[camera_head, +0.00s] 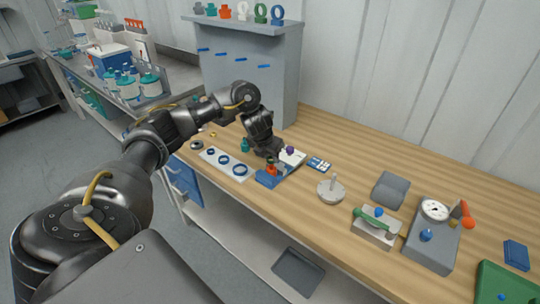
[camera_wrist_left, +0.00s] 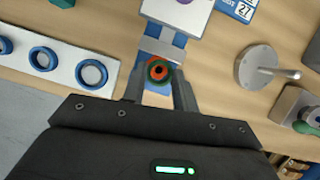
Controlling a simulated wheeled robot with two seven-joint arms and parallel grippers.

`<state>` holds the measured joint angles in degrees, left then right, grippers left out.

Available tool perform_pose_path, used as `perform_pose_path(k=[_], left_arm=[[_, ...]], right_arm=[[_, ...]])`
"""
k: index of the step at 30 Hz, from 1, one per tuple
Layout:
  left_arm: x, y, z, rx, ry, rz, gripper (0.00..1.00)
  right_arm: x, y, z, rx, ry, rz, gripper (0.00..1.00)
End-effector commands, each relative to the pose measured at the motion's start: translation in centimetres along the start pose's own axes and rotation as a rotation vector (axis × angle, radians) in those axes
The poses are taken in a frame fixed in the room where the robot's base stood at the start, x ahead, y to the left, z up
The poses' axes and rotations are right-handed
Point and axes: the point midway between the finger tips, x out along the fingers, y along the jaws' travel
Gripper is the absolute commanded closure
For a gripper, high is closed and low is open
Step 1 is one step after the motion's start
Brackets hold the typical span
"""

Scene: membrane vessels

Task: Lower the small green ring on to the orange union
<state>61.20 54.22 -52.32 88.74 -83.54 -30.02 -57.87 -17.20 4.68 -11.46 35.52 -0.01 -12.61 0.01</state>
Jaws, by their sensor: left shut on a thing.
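The orange union (camera_head: 271,171) stands on a blue block (camera_head: 267,181) near the front edge of the bench. In the left wrist view, the orange union (camera_wrist_left: 158,65) shows between the fingertips, with the small green ring (camera_wrist_left: 157,82) close about it in the picture. My left gripper (camera_head: 270,160) is right over the blue block, pointing down. Its two fingers (camera_wrist_left: 159,80) are shut on the green ring. I cannot tell whether the ring touches the union or is still a little above it. My right gripper is not in view.
A white strip with blue rings (camera_head: 223,161) lies left of the block. A white pad with a purple knob (camera_head: 291,155) is just behind it. A round grey base with a post (camera_head: 331,190) stands to the right.

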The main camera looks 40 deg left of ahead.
Motion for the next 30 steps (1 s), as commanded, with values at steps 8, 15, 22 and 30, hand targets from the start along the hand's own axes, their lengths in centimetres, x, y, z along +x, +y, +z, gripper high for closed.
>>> perform_pose_path(k=[8, 15, 22, 30], left_arm=[[2.2, 0.0, -0.9, 0.0, 0.001, 0.001, 0.92], [3.3, 0.0, -1.3, 0.0, 0.0, 0.0, 0.92], [3.4, 0.0, -1.4, 0.0, 0.0, 0.0, 0.92], [3.4, 0.0, -1.4, 0.0, 0.0, 0.0, 0.53]], right_arm=[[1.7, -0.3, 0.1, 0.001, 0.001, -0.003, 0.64], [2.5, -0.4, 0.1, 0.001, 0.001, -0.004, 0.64], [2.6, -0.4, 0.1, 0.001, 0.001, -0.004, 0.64], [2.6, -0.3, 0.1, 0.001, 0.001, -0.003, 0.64]])
